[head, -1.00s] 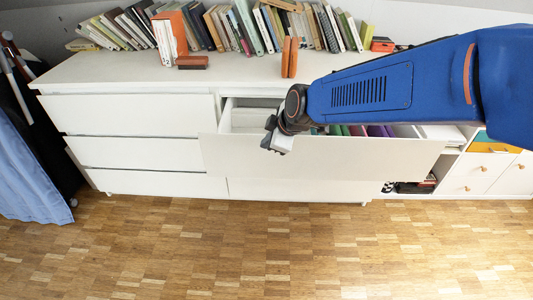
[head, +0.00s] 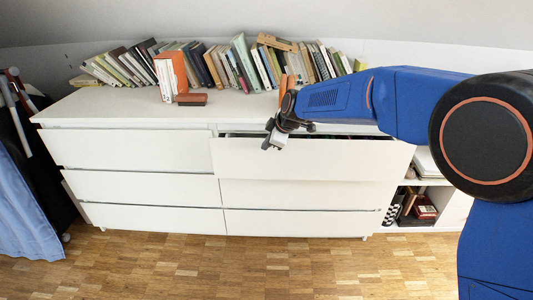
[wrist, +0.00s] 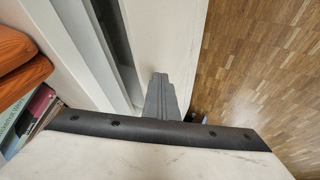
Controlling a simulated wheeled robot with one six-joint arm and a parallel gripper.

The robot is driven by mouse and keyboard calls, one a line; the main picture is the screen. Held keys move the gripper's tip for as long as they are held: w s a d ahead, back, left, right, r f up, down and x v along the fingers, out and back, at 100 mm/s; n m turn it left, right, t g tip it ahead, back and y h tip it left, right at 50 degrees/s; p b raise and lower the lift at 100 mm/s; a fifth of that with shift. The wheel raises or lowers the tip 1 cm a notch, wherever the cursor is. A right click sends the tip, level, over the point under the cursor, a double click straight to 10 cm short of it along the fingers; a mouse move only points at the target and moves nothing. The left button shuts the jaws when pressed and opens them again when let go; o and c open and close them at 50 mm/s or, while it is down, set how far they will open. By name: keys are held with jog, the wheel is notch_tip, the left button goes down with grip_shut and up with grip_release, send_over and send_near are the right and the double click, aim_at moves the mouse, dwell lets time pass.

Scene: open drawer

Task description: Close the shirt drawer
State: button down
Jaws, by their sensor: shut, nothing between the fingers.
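The white drawer (head: 330,160) at the top right of the dresser (head: 120,105) stands out a little, with a narrow dark gap behind its front's top edge. Its contents are hidden in the head view. My gripper (head: 272,142) is shut and empty, at the upper left part of the drawer front; I cannot tell whether it touches. In the wrist view, my gripper's grey finger (wrist: 160,98) reaches over the drawer front (wrist: 172,40), with the open gap to its left.
Several books (head: 215,65) and an orange box (head: 170,70) stand on the dresser top. The other drawers (head: 140,187) look shut. An open shelf (head: 425,205) stands at the right, and a blue cloth (head: 25,215) hangs at the left. The wooden floor (head: 250,262) in front is clear.

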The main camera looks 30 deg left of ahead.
jog(key=w+a, duration=0.2)
jog(key=w, duration=0.1)
jog(key=w+a, duration=0.1)
jog(key=shift+w, duration=0.4)
jog(key=shift+w+r, duration=0.1)
jog(key=shift+w, duration=0.05)
jog(key=shift+w+r, duration=0.1)
